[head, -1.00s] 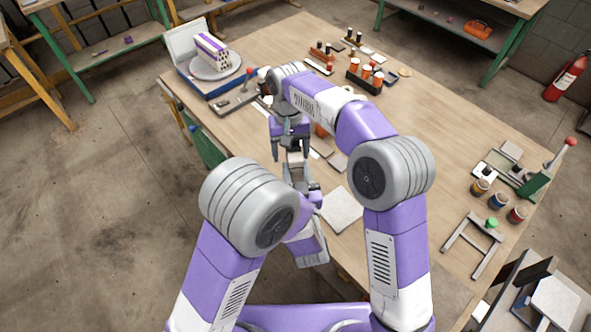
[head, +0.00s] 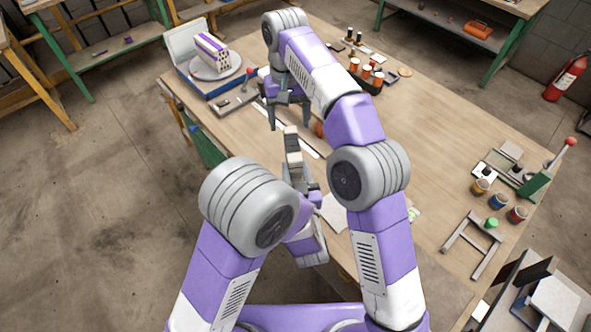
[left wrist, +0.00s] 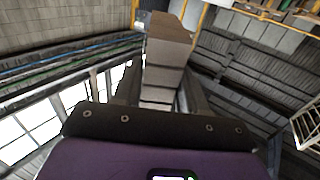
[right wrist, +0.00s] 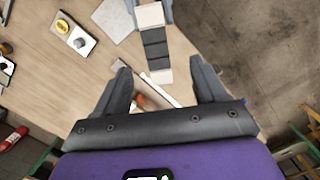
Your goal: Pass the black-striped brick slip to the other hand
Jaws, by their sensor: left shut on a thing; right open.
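The black-striped brick slip (head: 292,145) stands up from my left gripper (head: 298,176), which is shut on its lower part. In the left wrist view the slip (left wrist: 166,62) rises between the fingers, its far end brownish. My right gripper (head: 289,122) is open and empty, just beyond and above the slip's free end in the head view. In the right wrist view the slip (right wrist: 155,42) shows dark bands between pale ends, its near end in line with the gap between my open fingers (right wrist: 159,68). I cannot tell how deep that end is.
The wooden workbench (head: 430,150) lies beneath the arms. A purple-and-white striped block (head: 211,48) sits on a round turntable (head: 216,68) at the back left. Orange-topped jars (head: 367,70), a lever tool (head: 535,175) and paint pots (head: 497,200) stand farther right.

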